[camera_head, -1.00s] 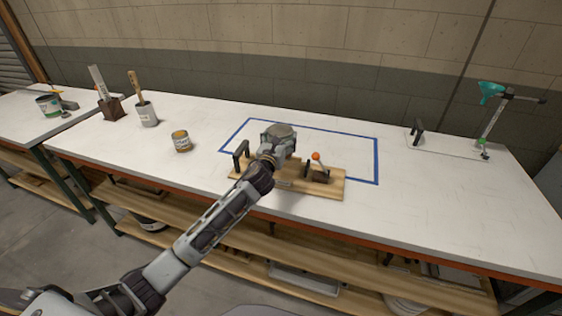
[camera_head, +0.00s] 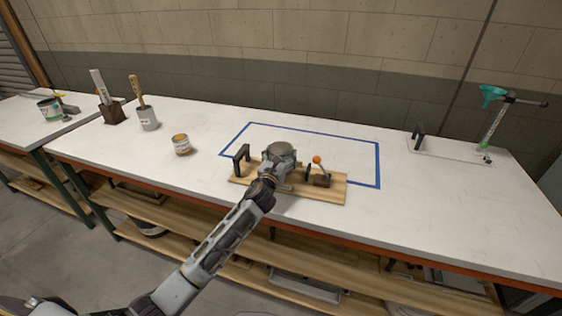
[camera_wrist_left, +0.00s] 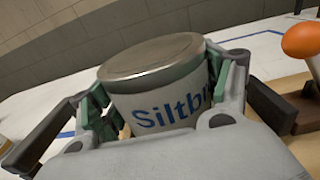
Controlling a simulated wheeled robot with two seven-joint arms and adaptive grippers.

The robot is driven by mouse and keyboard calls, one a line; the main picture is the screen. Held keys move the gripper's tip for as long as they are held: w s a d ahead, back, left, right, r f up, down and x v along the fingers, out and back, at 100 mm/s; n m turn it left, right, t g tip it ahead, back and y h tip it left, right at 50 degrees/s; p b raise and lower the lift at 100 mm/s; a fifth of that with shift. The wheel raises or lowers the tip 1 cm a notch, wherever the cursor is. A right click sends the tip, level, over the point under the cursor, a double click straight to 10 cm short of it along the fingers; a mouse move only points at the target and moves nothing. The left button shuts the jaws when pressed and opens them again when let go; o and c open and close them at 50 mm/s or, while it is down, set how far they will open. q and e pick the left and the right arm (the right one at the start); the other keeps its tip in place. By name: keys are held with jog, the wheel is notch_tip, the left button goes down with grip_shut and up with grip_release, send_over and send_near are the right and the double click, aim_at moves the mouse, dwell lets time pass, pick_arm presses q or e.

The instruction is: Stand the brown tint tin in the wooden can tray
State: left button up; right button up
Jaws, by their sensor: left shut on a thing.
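The tin (camera_head: 281,149) is pale with a grey metal lid. In the left wrist view its label (camera_wrist_left: 166,112) reads "Siltbr…" in blue, the rest hidden by a finger. My left gripper (camera_head: 279,164) is shut around its sides, and the tin looks about upright. The wooden can tray (camera_head: 330,193) is a light board with a black handle (camera_head: 241,158) at its left and an orange-knobbed clamp (camera_head: 316,160) at its right. The tin is over the tray between these. My gripper hides its base, so I cannot tell whether it touches. My right gripper is not in view.
A small tin with an orange-brown top (camera_head: 181,144) stands left of the tray. A brush pot (camera_head: 148,119) and a dark block (camera_head: 112,112) stand farther left. Blue tape (camera_head: 378,160) marks a rectangle behind the tray. The right part of the bench is mostly clear.

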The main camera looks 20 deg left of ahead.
pick_arm(q)
jog(key=shift+f, duration=0.95)
jog(key=o, duration=0.9)
jog(key=shift+f, duration=0.1)
jog(key=o, duration=0.4)
jog(key=shift+c, duration=0.2)
jog(key=shift+r, duration=0.2)
jog(key=shift+s, duration=0.2)
jog(key=shift+s+f, duration=0.1)
jog(key=shift+s, duration=0.45)
jog(key=s, duration=0.4)
jog(key=shift+s, duration=3.25)
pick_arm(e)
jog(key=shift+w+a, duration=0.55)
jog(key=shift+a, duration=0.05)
